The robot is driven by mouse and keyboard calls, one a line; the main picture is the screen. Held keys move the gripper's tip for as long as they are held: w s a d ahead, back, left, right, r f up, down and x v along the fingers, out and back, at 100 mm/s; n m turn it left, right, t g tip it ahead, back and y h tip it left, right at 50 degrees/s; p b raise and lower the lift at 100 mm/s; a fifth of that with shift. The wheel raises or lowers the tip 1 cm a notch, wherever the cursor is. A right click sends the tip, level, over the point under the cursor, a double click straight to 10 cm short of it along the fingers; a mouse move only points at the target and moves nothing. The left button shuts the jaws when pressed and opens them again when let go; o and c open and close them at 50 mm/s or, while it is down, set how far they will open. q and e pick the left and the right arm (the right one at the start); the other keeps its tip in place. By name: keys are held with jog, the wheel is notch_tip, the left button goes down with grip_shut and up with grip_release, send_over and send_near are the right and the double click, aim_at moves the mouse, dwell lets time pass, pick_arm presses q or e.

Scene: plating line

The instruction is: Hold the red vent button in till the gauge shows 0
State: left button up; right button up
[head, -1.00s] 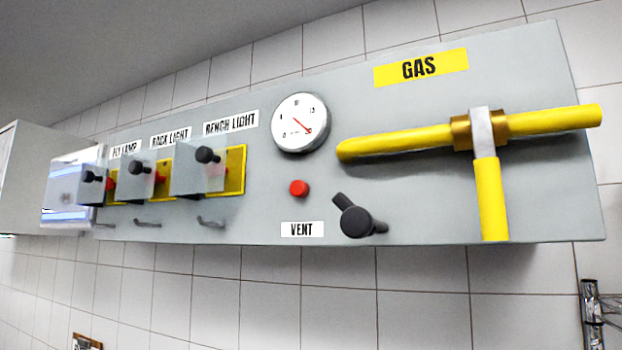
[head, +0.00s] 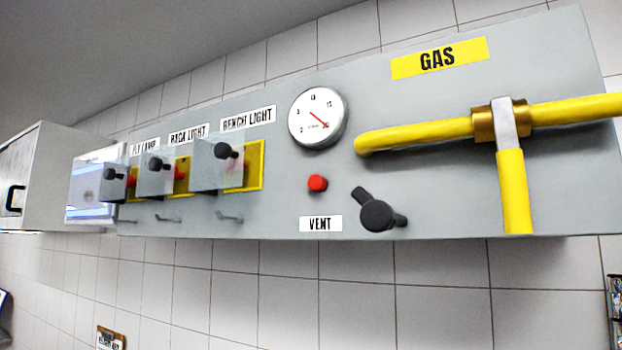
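The red vent button (head: 317,183) sticks out of the grey wall panel (head: 290,215), above the white VENT label (head: 321,224). The round white gauge (head: 318,117) is above the button. Its red needle points to the lower right, past the top of the scale and away from the low end at the lower left. Nothing touches the button. Neither of my grippers shows in the head view.
A black rotary knob (head: 377,215) sits right of the button. A yellow gas pipe (head: 415,137) with a yellow-handled lever (head: 513,190) is farther right. Several clear-covered switches (head: 218,165) and hooks (head: 229,216) are left. A grey cabinet (head: 45,165) stands far left.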

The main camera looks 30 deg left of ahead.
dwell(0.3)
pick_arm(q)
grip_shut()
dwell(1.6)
